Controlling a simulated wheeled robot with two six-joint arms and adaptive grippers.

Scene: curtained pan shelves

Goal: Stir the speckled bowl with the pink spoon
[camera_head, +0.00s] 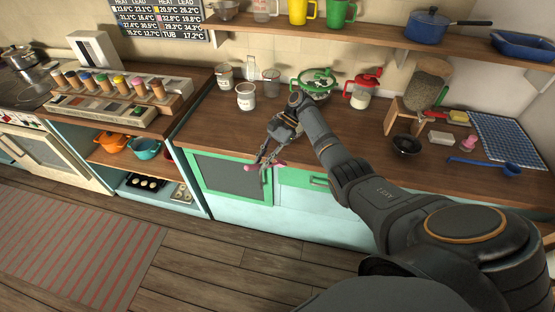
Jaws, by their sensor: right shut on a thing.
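My right gripper (265,158) hangs over the front edge of the wooden counter, in front of the green-framed cabinet door. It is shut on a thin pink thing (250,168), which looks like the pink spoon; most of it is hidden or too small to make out. A small dark bowl (406,146) stands on the counter to the right of my right arm, well apart from the gripper. I cannot tell whether its surface is speckled. A grey speckled vessel (428,86) sits at the wooden stand behind it. My left gripper is out of view.
A blue ladle (485,164), a blue checked cloth (507,138) and a pale block (440,138) lie at right. The counter's left front is clear.

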